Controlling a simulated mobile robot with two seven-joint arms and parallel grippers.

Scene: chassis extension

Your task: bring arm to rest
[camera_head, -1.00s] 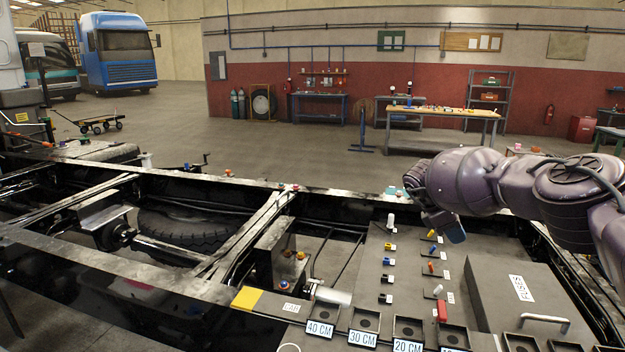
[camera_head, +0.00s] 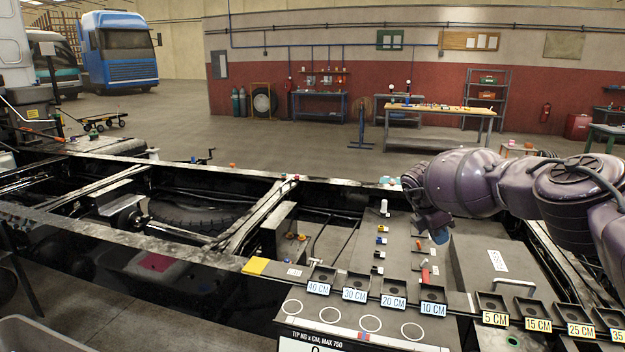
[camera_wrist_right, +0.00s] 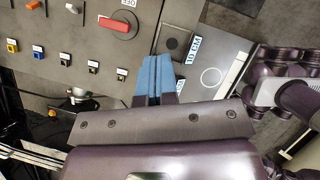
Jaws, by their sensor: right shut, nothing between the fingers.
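My right arm (camera_head: 470,185) comes in from the right, bent over the chassis panel. My right gripper (camera_head: 440,236) hangs at its end above the panel and is shut and empty. In the right wrist view its two blue fingertips (camera_wrist_right: 154,70) lie side by side, with a dark panel below them. A red handle (camera_wrist_right: 117,27) on the panel lies just beyond the fingertips, apart from them. It also shows in the head view (camera_head: 425,271), below the gripper. My left gripper is in neither view.
A row of labelled square slots, such as the 10 CM slot (camera_head: 434,293), runs along the near edge. A grey fuse box (camera_head: 500,258) with a handle is right of the panel. Dark chassis rails (camera_head: 140,232) stretch left. Open floor lies behind.

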